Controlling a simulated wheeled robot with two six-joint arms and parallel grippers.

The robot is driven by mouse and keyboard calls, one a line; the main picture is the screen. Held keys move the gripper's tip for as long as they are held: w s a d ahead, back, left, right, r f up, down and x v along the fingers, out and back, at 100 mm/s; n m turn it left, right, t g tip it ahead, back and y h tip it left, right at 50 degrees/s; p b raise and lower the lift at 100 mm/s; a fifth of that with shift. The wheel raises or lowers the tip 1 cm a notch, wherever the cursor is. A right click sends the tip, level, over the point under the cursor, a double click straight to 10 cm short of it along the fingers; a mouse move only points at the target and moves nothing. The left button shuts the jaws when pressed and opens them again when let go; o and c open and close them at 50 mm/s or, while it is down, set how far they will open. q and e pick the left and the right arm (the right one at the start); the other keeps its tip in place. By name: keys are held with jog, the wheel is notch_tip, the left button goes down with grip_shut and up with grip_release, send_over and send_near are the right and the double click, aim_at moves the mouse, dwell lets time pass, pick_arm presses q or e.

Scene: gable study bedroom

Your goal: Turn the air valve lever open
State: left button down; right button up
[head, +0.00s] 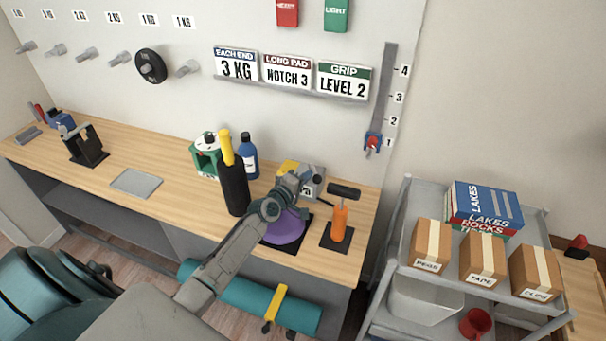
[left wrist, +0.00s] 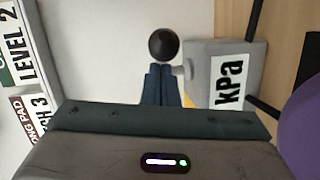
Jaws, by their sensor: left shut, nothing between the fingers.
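A grey box (head: 314,186) stands on the bench near the wall, with a yellow part (head: 288,167) on its left. In the left wrist view the grey box (left wrist: 200,68) has a white "kPa" label (left wrist: 230,81), and a black round knob (left wrist: 163,45) sits beside it. My left gripper (head: 302,184) is at the box, shut and empty. In the left wrist view its fingertips (left wrist: 162,70) are just below the knob in the picture; I cannot tell whether they touch it. A yellow sliver (left wrist: 187,92) shows beside the fingers. Most of the lever is hidden.
A purple round object (head: 286,228) lies under my left wrist. An orange pump (head: 339,219) with a dark handle stands right of it. A black bottle with a yellow top (head: 233,180) and a blue bottle (head: 248,158) stand left. A grey trolley (head: 400,266) is at the right.

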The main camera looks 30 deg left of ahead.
aim_at(318, 179)
pick_arm(q)
jog(key=shift+w+d+f, duration=0.1)
jog(key=shift+w+d, duration=0.35)
jog(key=shift+d, duration=0.3)
jog(key=shift+w+d, duration=0.45)
jog(key=shift+d, duration=0.3)
jog(key=shift+w+d, duration=0.35)
jog(key=shift+d, duration=0.1)
jog(key=shift+w+d+r, duration=0.3)
jog(key=shift+w+r, duration=0.1)
jog(key=shift+w, duration=0.15)
pick_arm(e)
jog(key=shift+a+r, duration=0.1)
jog(key=shift+r, duration=0.15)
